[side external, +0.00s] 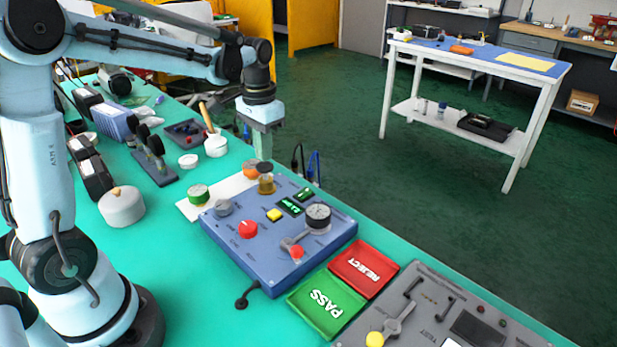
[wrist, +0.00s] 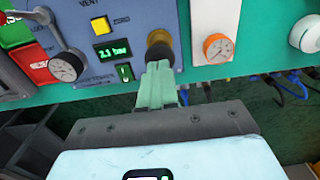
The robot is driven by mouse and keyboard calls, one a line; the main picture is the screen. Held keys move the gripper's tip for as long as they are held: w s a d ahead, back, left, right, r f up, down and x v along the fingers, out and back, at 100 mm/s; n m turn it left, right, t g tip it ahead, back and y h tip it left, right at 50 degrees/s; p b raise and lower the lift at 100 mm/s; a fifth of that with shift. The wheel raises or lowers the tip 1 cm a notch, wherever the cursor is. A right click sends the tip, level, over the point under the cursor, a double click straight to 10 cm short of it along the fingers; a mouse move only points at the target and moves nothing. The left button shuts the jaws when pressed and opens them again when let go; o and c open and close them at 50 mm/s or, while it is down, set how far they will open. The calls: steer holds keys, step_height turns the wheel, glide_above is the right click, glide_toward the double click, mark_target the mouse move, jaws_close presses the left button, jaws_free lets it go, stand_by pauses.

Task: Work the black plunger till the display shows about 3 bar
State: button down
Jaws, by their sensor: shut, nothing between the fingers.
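The black plunger (side external: 265,167) stands on a brass collar (side external: 266,185) at the far corner of the blue valve panel (side external: 240,262). In the wrist view the plunger (wrist: 160,52) is partly hidden by my fingertips. My gripper (side external: 263,157) is shut and empty, pointing down with its pale green fingers right over the plunger's top; whether they touch it I cannot tell. The fingers also show in the wrist view (wrist: 157,70). The green-lit display (wrist: 111,50) appears to read 2.3 bar. In the side view the display (side external: 290,206) is too small to read surely.
The panel also carries a red knob (side external: 248,229), a yellow button (side external: 274,215), a dial gauge (side external: 318,213) and a red-tipped lever (side external: 296,252). Green PASS (side external: 325,303) and red REJECT (side external: 364,268) pads adjoin the panel.

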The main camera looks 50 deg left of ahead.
mark_target(265, 164)
steer(key=shift+f, duration=1.5)
stand_by(1.2)
steer(key=shift+r, duration=1.6)
steer(key=shift+r, duration=2.5)
